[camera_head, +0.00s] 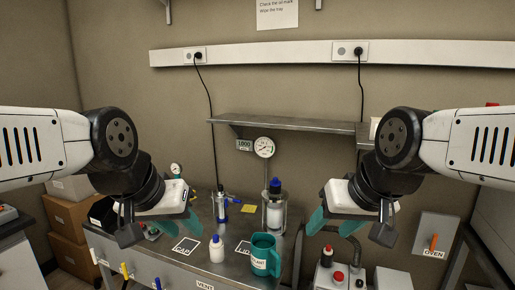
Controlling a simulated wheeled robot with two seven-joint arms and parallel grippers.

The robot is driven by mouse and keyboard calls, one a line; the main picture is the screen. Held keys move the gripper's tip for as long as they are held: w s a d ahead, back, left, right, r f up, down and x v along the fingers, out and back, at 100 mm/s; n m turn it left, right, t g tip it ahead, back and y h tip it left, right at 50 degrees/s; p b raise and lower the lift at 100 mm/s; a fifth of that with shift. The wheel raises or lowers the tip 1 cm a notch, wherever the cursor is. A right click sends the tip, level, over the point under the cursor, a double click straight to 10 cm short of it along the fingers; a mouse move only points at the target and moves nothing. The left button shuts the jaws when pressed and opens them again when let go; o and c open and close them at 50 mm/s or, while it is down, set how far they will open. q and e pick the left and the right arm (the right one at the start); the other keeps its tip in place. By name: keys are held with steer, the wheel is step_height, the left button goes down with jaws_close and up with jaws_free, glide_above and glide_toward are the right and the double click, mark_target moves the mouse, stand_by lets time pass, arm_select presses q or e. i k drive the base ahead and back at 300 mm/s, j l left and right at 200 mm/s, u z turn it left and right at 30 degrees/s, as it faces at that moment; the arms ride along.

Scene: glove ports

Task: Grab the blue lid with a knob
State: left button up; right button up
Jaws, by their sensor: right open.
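The blue lid with a knob (275,184) sits on top of a clear vessel (274,213) with pale contents, standing upright on the metal bench (205,262). My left gripper (162,230) is at the left, over the left part of the bench and apart from the lid. Its fingers look spread, with nothing between them. My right gripper (350,230) is open and empty, to the right of the vessel and apart from the lid.
A teal mug (264,256) stands in front of the vessel. A white bottle (217,250) and a blue-handled clear item (222,207) stand to its left. A round gauge (264,147) and a metal shelf (295,125) are behind. Red and black knobs (338,277) are at the lower right.

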mark_target(275, 182)
steer(key=i+j+z, duration=0.2)
steer(key=i+j, duration=0.65)
steer(key=j, duration=0.1)
